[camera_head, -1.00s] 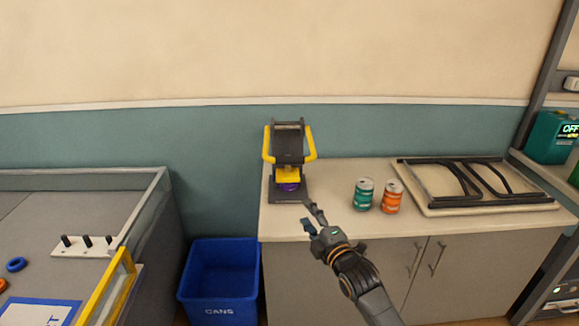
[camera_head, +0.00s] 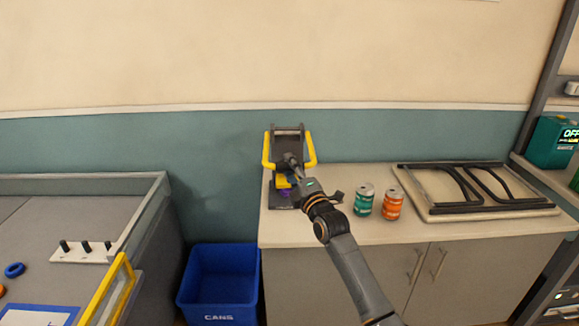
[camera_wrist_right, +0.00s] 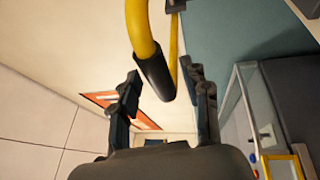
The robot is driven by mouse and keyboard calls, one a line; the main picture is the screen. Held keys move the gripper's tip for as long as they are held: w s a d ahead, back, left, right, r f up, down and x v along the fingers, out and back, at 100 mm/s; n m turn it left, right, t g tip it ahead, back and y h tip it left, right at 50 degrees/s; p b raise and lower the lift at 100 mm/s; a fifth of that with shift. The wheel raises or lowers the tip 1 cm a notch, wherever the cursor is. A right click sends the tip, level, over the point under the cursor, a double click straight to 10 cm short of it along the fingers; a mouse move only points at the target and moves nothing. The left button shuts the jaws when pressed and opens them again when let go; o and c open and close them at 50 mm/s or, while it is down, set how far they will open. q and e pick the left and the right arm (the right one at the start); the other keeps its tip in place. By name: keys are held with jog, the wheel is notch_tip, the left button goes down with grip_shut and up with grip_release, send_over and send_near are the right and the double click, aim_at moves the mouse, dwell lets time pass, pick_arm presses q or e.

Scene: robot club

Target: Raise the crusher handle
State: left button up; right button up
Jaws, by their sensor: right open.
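The can crusher (camera_head: 288,133) stands at the left end of the counter. Its yellow handle (camera_head: 310,150) has two side arms; the dark grip (camera_wrist_right: 156,78) shows in the right wrist view. A purple object (camera_head: 284,194) sits low in the crusher, mostly hidden by my arm. My right gripper (camera_head: 291,166) is in front of the crusher at the handle. In the right wrist view its two fingers are apart (camera_wrist_right: 166,74), with the grip between or just beyond their tips; contact cannot be told. My left gripper is not in view.
A green can (camera_head: 363,200) and an orange can (camera_head: 392,204) stand on the counter (camera_head: 440,229), right of my gripper. A dark-framed panel (camera_head: 477,208) lies farther right. A blue bin (camera_head: 219,285) stands on the floor left of the counter. A walled table (camera_head: 130,200) is at left.

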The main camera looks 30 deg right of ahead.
jog(key=shift+w+d, duration=0.1)
jog(key=shift+w, duration=0.35)
jog(key=shift+r, duration=0.1)
jog(key=shift+c, duration=0.2)
grip_shut()
